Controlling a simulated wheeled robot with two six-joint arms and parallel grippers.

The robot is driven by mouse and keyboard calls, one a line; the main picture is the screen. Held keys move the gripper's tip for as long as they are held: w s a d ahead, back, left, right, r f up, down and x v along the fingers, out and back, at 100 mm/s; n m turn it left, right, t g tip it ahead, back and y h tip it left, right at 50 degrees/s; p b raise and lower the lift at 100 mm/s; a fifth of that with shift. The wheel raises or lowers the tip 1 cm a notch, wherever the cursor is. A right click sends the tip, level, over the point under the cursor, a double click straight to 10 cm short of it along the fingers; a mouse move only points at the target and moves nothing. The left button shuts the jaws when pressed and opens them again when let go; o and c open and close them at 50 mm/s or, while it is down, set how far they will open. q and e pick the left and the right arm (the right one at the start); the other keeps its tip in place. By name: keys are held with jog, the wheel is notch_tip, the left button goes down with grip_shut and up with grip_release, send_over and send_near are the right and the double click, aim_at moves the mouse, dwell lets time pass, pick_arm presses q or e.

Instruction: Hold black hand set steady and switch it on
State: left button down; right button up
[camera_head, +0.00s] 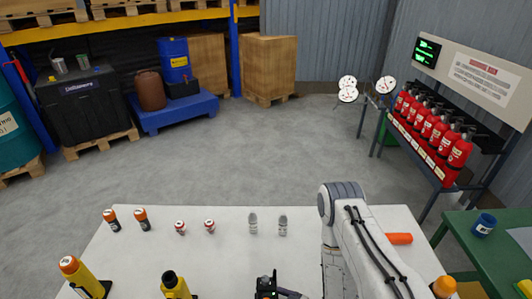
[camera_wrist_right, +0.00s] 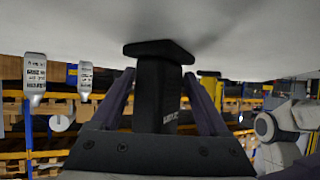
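The black hand set (camera_head: 266,288) stands at the front edge of the head view, its lower part cut off, with small green and red spots on top. In the right wrist view, which is upside down, the black hand set (camera_wrist_right: 158,95) stands upright with its wide base on the white table. My right gripper (camera_wrist_right: 159,75) has one dark finger on each side of it, and the fingertips appear to meet its sides. In the head view only a bit of a dark finger (camera_head: 291,294) shows beside it. My left gripper is in neither view.
The white table (camera_head: 220,255) also holds a yellow hand set with orange top (camera_head: 80,277), one with black top (camera_head: 175,286), several small cylinders, two grey pieces (camera_head: 268,224) and an orange cylinder (camera_head: 398,239). A green table (camera_head: 470,245) stands at right.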

jog(key=shift+o, duration=1.4)
